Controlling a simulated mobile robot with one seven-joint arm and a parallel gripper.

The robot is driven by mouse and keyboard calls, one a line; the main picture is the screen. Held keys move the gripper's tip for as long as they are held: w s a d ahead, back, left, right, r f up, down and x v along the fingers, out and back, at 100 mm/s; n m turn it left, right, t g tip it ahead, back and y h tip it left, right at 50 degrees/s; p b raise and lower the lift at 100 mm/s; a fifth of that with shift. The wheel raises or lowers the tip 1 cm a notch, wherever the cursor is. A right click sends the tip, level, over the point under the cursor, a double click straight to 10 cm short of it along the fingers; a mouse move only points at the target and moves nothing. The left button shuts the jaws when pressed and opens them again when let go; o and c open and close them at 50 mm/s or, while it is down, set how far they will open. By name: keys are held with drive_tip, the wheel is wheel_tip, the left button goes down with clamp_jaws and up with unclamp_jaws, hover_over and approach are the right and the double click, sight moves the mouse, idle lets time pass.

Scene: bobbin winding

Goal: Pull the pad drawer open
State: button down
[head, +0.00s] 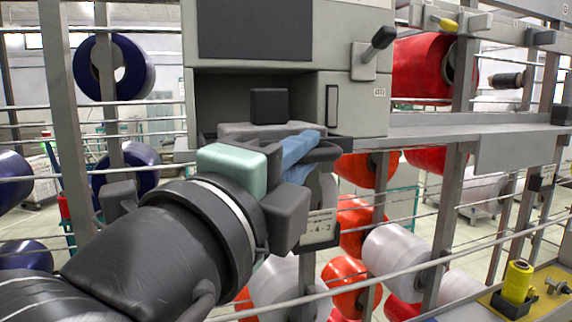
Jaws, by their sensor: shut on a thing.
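The grey machine housing (355,112) has an open dark recess in its front. A grey part that looks like the pad drawer (240,131) shows at the foot of the recess, mostly hidden behind my gripper. A dark bar that looks like its handle (328,153) is at the right of this part. My gripper (308,150), with blue fingers and a mint-green block, reaches in from the lower left. It is shut on the handle. The exact contact is hidden, and I cannot tell how far the drawer is out.
A dark block (269,105) stands in the recess. A black-knobbed lever (376,47) sticks out at upper right. Thin rails and grey posts (450,215) surround the machine, with red, white and blue bobbins behind. A yellow spool (517,281) stands at lower right. A numbered label (319,227) hangs below the gripper.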

drive_tip(key=shift+w+a+f, duration=0.1)
drive_tip(key=c, duration=1.2)
unclamp_jaws()
drive_tip(key=o, duration=0.4)
drive_tip(key=shift+s, duration=0.25)
drive_tip(key=shift+c, duration=0.2)
drive_tip(key=shift+w, duration=0.1)
drive_tip(key=b+v, duration=0.4)
drive_tip(key=v, duration=0.9)
drive_tip(key=shift+b, duration=0.3)
